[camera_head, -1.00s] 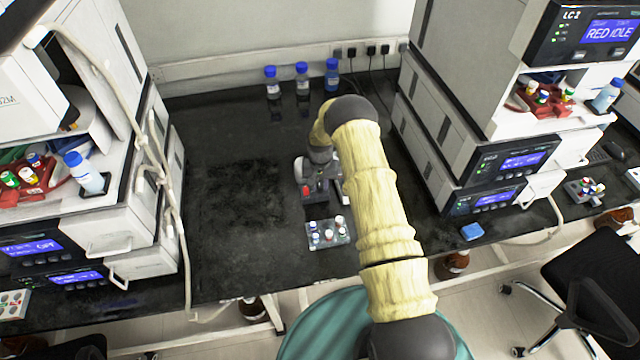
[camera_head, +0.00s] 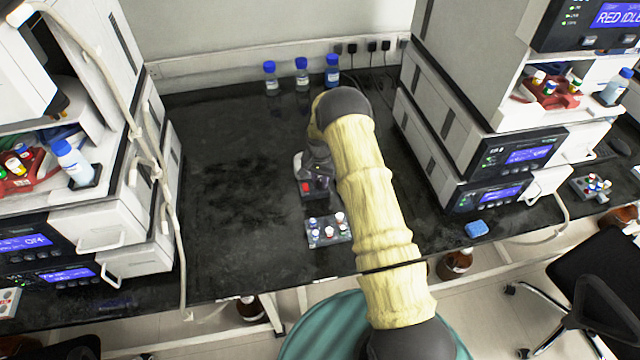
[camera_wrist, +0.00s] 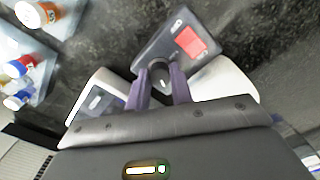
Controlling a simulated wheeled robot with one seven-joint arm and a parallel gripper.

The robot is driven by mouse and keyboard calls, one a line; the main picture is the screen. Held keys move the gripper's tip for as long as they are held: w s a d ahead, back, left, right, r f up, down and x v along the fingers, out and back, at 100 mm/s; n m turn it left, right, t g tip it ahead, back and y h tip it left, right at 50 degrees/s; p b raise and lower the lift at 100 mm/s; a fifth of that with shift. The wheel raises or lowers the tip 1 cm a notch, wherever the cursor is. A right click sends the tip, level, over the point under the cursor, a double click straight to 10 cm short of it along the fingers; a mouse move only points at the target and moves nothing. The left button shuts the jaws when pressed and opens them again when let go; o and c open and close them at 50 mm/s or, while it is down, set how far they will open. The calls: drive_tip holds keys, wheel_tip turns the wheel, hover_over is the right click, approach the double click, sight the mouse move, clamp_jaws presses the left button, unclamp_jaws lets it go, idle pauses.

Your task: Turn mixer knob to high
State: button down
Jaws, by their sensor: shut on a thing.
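The mixer stands on the dark bench; its dark front panel with a red switch (camera_head: 306,187) shows below my gripper in the head view. In the wrist view the panel (camera_wrist: 205,25) carries the red switch (camera_wrist: 190,42) and a dark round knob (camera_wrist: 160,74). My gripper's two purplish fingers (camera_wrist: 160,88) reach to the knob, one on each side, and are shut on it. A pale mark shows on the knob; I cannot read its setting. In the head view my gripper (camera_head: 319,178) is small and partly covers the mixer.
A grey rack of capped vials (camera_head: 328,232) stands just in front of the mixer. Blue-capped bottles (camera_head: 302,75) stand at the back wall. Instrument stacks rise at left (camera_head: 110,225) and right (camera_head: 470,130). The bench left of the mixer is clear.

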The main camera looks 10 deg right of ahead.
sight(320, 182)
drive_tip(key=m+b, duration=0.2)
drive_tip(key=m, duration=0.1)
drive_tip(key=shift+f+m, duration=0.15)
drive_tip(key=shift+m, duration=0.25)
drive_tip(key=m+b, duration=0.1)
drive_tip(key=m, duration=0.2)
drive_tip(key=shift+m+b, duration=0.3)
drive_tip(key=shift+b, duration=0.05)
drive_tip(key=m, duration=0.3)
drive_tip(key=m+b, duration=0.1)
drive_tip(key=m, duration=0.2)
drive_tip(key=shift+r+m, duration=0.2)
drive_tip(key=shift+m, duration=0.1)
drive_tip(key=c, duration=1.2)
unclamp_jaws()
drive_tip(key=shift+c, duration=0.2)
wheel_tip(320, 182, up, 17)
drive_tip(key=b, duration=0.2)
drive_tip(key=shift+r, duration=0.2)
